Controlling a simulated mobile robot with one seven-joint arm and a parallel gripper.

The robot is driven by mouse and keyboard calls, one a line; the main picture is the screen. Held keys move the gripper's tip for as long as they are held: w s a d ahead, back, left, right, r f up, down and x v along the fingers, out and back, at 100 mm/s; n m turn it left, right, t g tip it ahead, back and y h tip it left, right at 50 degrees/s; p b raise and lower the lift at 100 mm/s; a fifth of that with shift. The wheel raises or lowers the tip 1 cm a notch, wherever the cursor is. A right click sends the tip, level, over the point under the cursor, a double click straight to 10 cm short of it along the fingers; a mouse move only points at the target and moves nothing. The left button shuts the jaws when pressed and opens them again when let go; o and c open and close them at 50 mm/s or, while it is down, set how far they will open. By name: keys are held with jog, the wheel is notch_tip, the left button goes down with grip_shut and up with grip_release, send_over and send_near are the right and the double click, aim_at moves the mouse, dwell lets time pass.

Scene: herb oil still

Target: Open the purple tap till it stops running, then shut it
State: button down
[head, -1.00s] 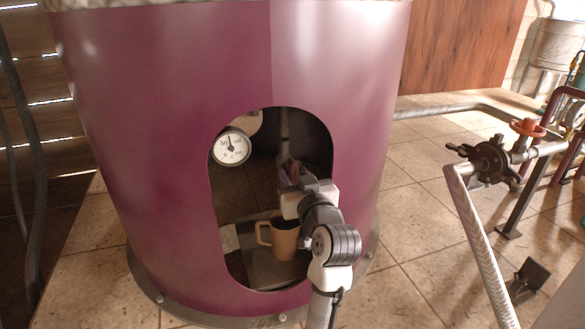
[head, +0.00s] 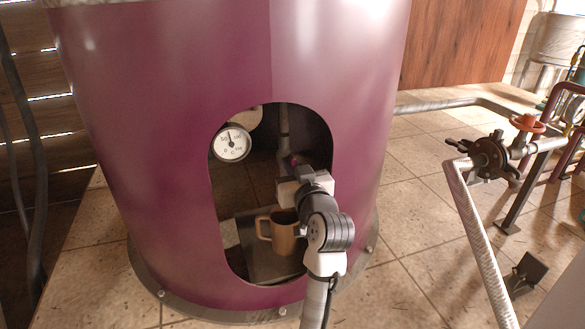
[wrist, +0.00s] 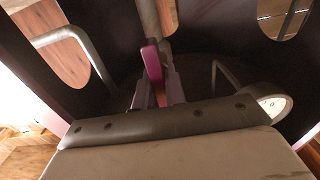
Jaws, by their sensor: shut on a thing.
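The purple tap lever (wrist: 152,62) stands up between the fingers of my gripper (wrist: 157,88) in the wrist view. My gripper is shut on it. In the head view the lever (head: 294,160) is a small purple spot just above my gripper (head: 296,170), inside the still's opening. A grey pipe (head: 284,125) runs down to it. A tan mug (head: 283,236) stands upright below, on a dark plate (head: 262,264). My arm hides the spout, part of the tap and the mug's right side. I cannot see whether any liquid runs.
The purple still body (head: 150,150) surrounds the opening, whose rim lies close around my arm. A round dial gauge (head: 232,143) sits at the opening's upper left. A valve with an orange handwheel (head: 527,124) and pipes stands at the right. The tiled floor between is mostly clear.

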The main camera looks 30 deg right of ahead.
jog(key=m+p, duration=0.2)
jog(key=m, duration=0.1)
jog(key=shift+d+r+m, duration=0.1)
jog(key=shift+m, duration=0.3)
jog(key=m+p, duration=0.3)
jog(key=m, duration=0.2)
jog(key=shift+d+m+p, duration=0.15)
jog(key=shift+m+p, duration=0.15)
jog(key=shift+p, duration=0.05)
jog(key=shift+s+d+f+m+p, duration=0.15)
jog(key=shift+m+p, duration=0.8)
jog(key=shift+m, duration=0.5)
jog(key=shift+w+a+f+m+p, duration=0.1)
jog(key=shift+f+m+p, duration=0.1)
jog(key=shift+m+p, duration=1)
jog(key=shift+s+d+f+m+p, duration=0.15)
jog(key=shift+m+p, duration=0.5)
jog(key=shift+m, duration=1.1)
jog(key=shift+w, duration=0.1)
jog(key=c, duration=1.5)
grip_release()
jog(key=shift+o, duration=0.2)
jog(key=shift+a, duration=0.1)
